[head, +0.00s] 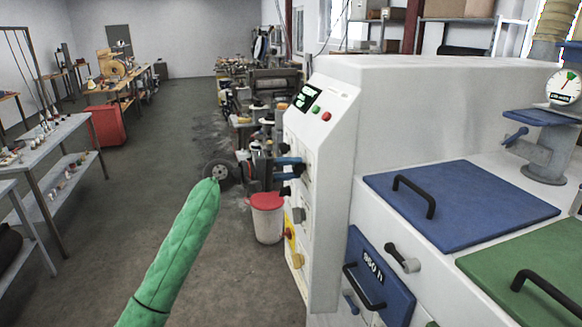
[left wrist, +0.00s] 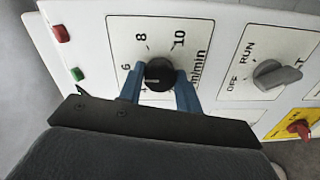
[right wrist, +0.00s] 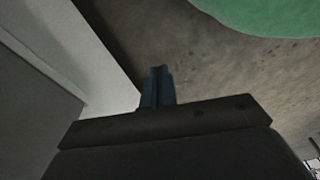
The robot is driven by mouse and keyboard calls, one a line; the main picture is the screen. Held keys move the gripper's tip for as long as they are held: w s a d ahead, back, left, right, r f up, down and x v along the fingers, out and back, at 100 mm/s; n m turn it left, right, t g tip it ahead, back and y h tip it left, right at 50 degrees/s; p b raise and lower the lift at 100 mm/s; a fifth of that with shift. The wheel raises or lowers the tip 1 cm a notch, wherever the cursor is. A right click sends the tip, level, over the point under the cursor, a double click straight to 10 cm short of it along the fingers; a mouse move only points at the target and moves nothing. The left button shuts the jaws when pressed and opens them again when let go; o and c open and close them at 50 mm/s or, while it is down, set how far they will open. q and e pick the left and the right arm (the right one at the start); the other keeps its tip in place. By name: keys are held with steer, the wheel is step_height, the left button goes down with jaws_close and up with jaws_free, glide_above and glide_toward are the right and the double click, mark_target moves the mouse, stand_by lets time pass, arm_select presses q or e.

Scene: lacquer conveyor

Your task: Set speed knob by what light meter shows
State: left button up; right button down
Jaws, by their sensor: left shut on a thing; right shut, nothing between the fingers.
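The black speed knob (left wrist: 160,74) sits on a white scale plate (left wrist: 118,40) with 6, 8, 10 and m/min readable. The knob's white line points left, near the 6 side; the exact setting is hard to tell. The blue fingers of my left gripper (left wrist: 159,82) are shut on the knob, one on each side. In the head view this gripper (head: 290,168) reaches the panel from the left and hides the knob. A round white dial meter (head: 564,86) with a green and red face shows at the upper right; its caption is too small to read. My right gripper (right wrist: 158,87) is shut and empty.
A grey RUN/OFF switch (left wrist: 277,74) and a red knob on yellow (left wrist: 299,128) are right of the scale. The white machine (head: 336,170) carries blue (head: 470,195) and green lids (head: 530,265). A red-lidded bin (head: 267,222) stands beside it.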

steer(key=shift+s+d+f, duration=0.2)
steer(key=shift+d, duration=0.05)
stand_by(0.3)
arm_select(q)
steer(key=o, duration=1)
steer(key=shift+w+a, duration=0.1)
arm_select(e)
steer(key=shift+a, duration=0.1)
arm_select(q)
steer(key=shift+a, duration=0.1)
steer(key=shift+a+f, duration=0.1)
steer(key=shift+a, duration=0.15)
steer(key=b+v, duration=0.3)
steer(key=v, duration=0.4)
steer(key=shift+b, duration=0.35)
arm_select(e)
steer(key=w+a+r, duration=0.3)
steer(key=r, duration=0.4)
steer(key=shift+w, duration=0.2)
steer(key=shift+a, duration=0.1)
